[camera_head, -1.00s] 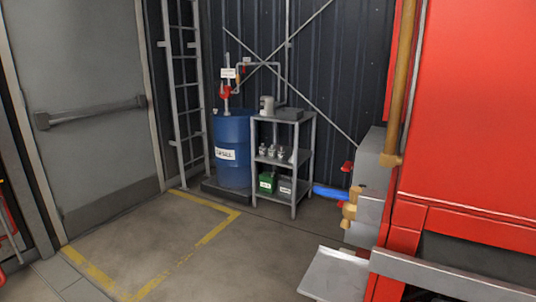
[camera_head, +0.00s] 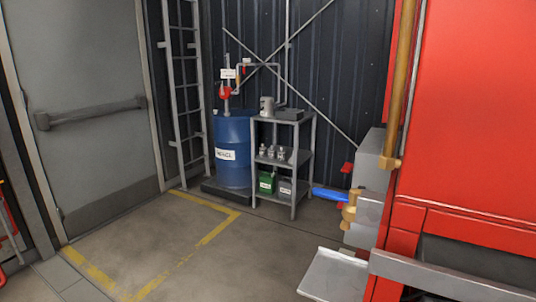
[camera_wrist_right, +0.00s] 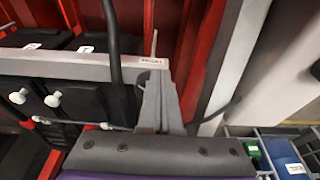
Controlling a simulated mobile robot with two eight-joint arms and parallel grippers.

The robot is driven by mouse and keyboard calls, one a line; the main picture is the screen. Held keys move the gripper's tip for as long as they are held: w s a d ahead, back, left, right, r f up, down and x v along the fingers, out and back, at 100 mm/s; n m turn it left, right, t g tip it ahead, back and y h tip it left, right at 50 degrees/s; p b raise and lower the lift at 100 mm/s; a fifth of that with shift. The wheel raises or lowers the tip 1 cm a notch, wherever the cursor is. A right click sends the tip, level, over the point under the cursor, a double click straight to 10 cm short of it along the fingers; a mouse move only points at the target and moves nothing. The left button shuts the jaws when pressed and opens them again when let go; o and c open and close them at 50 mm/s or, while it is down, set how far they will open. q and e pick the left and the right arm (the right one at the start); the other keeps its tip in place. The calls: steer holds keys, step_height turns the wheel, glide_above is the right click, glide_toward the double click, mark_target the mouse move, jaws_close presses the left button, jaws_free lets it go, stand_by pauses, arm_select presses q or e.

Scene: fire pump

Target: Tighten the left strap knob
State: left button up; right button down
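In the right wrist view, two pale knobs (camera_wrist_right: 18,97) and (camera_wrist_right: 53,99) stand on the front of dark boxes (camera_wrist_right: 85,93) at the left. A thin rod runs below them, with another pale knob (camera_wrist_right: 105,126) near its right part. I cannot tell which of these is the left strap knob. My right gripper (camera_wrist_right: 160,82) shows as grey fingers close together in the middle, in front of a grey rail (camera_wrist_right: 85,66). The knobs lie left of the fingers, apart from them. Whether the fingers hold anything is unclear. My left gripper is in neither view.
A dark cable (camera_wrist_right: 114,50) hangs just left of the fingers. In the head view, a red vehicle body (camera_head: 475,110) fills the right, with a brass fitting (camera_head: 349,212) and blue handle (camera_head: 330,194). A blue drum (camera_head: 232,135) and shelf (camera_head: 285,118) stand behind clear floor (camera_head: 205,270).

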steer(key=shift+a, duration=0.1)
steer(key=w+p+v, duration=0.1)
steer(key=p+v, duration=0.2)
steer(key=v, duration=0.3)
steer(key=shift+d+p, duration=0.2)
steer(key=shift+p, duration=0.2)
steer(key=shift+s+r, duration=0.1)
steer(key=shift+s, duration=0.05)
step_height(320, 180, down, 6)
steer(key=s+d+b, duration=0.1)
steer(key=d+b, duration=0.1)
steer(key=b, duration=0.2)
steer(key=shift+d, duration=0.4)
steer(key=shift+w, duration=0.2)
stand_by(0.9)
